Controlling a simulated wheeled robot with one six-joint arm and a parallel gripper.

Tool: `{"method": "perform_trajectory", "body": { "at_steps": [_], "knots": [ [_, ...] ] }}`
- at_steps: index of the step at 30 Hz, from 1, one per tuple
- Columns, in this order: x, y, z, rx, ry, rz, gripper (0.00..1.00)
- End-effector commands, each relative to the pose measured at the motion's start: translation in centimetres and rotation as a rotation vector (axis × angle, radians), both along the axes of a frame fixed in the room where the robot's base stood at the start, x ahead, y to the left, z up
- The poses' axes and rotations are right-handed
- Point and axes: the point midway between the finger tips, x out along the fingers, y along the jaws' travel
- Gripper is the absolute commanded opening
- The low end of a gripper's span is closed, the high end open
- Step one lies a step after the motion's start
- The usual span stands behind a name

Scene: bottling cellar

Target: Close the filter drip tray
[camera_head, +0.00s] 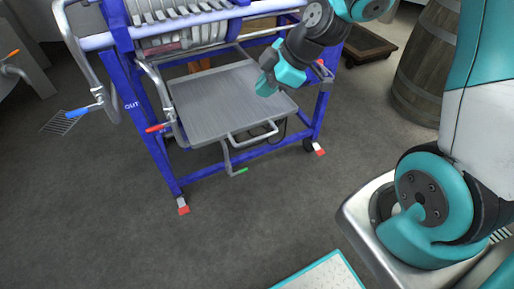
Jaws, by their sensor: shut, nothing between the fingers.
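The filter drip tray (208,106) is a flat grey metal tray low in the blue filter frame (157,140). Its near part sticks out toward me from under the filter plates. A bar handle (252,136) runs along its front edge. A drain pipe with a green lever (240,171) hangs below the front. My gripper (265,91), teal and dark grey, reaches in from the upper right and is over the right part of the tray in the picture. It looks shut and empty. I cannot tell whether it touches the tray. My arm hides part of the frame behind.
Pipes with a blue lever (77,113) and a red lever (158,128) stand left of the tray. A wooden barrel (430,65) and a low wooden dolly (367,46) are at the upper right. A floor grate (62,122) lies left.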

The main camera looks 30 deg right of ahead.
Motion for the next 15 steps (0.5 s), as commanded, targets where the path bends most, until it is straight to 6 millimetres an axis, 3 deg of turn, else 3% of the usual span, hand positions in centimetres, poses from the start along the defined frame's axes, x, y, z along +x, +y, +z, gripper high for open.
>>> {"method": "perform_trajectory", "body": {
  "at_steps": [1,3,6,10,15],
  "knots": [
    [0.9,-1.5,-4.7,-0.019,-0.038,0.015,0.0],
    [2.0,-3.1,-7.7,-0.055,-0.101,0.05,0.0],
    [2.9,-4.8,-10.5,-0.099,-0.164,0.088,0.0],
    [3.5,-5.9,-12.2,-0.133,-0.208,0.113,0.0],
    [4.3,-5.5,-13.6,-0.14,-0.216,0.123,0.0]
  ]
}}
